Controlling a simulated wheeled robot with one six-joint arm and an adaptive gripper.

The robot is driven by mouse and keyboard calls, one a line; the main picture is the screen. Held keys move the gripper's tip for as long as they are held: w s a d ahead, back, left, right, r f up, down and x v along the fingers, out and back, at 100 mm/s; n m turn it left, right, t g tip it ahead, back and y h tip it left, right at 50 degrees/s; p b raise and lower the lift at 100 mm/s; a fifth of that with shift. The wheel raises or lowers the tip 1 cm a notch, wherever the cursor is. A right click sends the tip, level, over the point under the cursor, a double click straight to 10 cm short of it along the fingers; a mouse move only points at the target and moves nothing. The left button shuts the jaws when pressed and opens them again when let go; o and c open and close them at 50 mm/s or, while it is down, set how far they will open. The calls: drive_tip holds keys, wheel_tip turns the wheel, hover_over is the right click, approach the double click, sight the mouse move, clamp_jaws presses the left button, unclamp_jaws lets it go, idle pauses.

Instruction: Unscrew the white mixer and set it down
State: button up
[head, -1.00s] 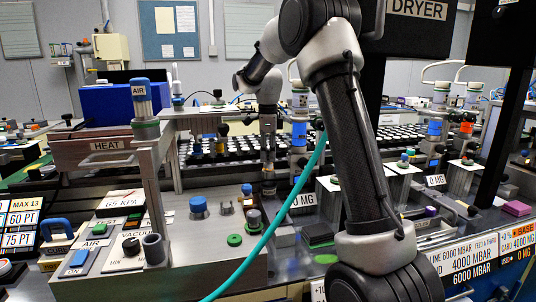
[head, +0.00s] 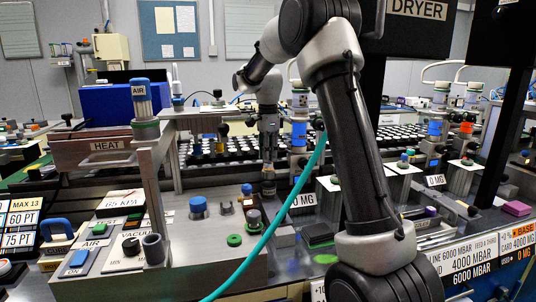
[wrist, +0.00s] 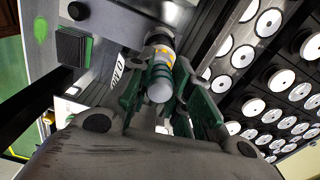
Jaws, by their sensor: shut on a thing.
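My gripper (wrist: 165,95) has green-padded fingers and is shut on a pale cylinder (wrist: 160,88), most likely the white mixer. The cylinder has a rounded pale end towards the wrist camera, a dark green band and a yellow band further along. Its far end meets a dark round fitting; whether the thread is still engaged cannot be told. In the head view my gripper (head: 268,153) points down behind the front deck, above a small grey cylindrical part (head: 268,187). The held cylinder is not clear there.
A rack of white-topped round parts (wrist: 270,22) lies close on the right in the wrist view. The AIR post (head: 141,90) stands left of my arm. A blue knob (head: 198,206) and a green disc (head: 234,240) sit on the front deck. A teal hose crosses in front.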

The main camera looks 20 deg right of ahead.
drive_tip(key=shift+n, duration=0.8)
drive_tip(key=shift+n, duration=0.9)
drive_tip(key=o, duration=0.6)
drive_tip(key=shift+m, duration=0.9)
